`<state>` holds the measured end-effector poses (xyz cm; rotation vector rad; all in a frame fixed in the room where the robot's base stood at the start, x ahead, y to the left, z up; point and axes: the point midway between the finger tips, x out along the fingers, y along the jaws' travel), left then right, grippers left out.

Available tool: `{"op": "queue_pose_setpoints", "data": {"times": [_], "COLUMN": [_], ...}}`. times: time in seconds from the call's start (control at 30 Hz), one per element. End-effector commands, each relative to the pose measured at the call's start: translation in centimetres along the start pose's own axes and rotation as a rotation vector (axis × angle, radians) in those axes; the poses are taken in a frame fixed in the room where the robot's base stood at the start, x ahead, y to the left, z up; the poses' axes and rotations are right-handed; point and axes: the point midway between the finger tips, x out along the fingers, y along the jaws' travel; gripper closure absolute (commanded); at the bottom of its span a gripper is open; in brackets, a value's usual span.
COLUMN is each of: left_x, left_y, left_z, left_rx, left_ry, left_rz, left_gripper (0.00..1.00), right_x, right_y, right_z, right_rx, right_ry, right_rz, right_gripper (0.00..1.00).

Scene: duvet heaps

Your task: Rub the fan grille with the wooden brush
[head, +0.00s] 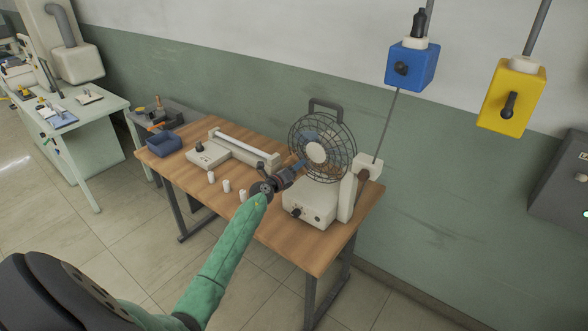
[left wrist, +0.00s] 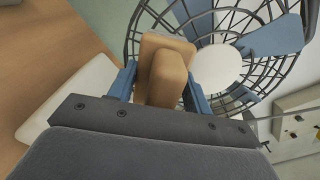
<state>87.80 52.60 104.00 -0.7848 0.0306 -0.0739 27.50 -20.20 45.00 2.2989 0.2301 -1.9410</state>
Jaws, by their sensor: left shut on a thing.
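The fan stands on the wooden table, and its round dark wire grille (head: 345,142) has a pale hub in the middle. The grille also fills the upper part of the left wrist view (left wrist: 245,95). My left gripper (head: 292,172) is at the left side of the grille. In the left wrist view its blue fingers (left wrist: 160,88) are shut on the wooden brush (left wrist: 168,75), a tan block just in front of the grille. I cannot tell whether the brush touches the wires. The brush is hard to make out in the head view. My right gripper is not in view.
The wooden table (head: 330,240) also carries a white device with a long tube (head: 240,148), several small white cylinders (head: 227,186) and a blue bin (head: 164,143). A blue box (head: 412,65) and a yellow box (head: 511,97) hang above on the right.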

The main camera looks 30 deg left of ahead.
Motion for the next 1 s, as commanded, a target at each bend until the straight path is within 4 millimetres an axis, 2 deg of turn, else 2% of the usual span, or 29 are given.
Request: {"op": "queue_pose_setpoints", "data": {"times": [0.4,1.0], "left_x": [-0.1,-0.1], "left_y": [-1.6,-3.9], "left_z": [-1.3,-3.9], "left_rx": [-0.002,-0.001], "left_ry": [0.001,-0.001], "left_rz": [-0.001,-0.002], "left_gripper": [0.69,0.69], "right_x": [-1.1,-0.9], "right_y": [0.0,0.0], "right_z": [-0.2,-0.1], "right_rx": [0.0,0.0], "right_ry": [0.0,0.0], "right_rz": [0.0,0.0], "right_gripper": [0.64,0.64]}}
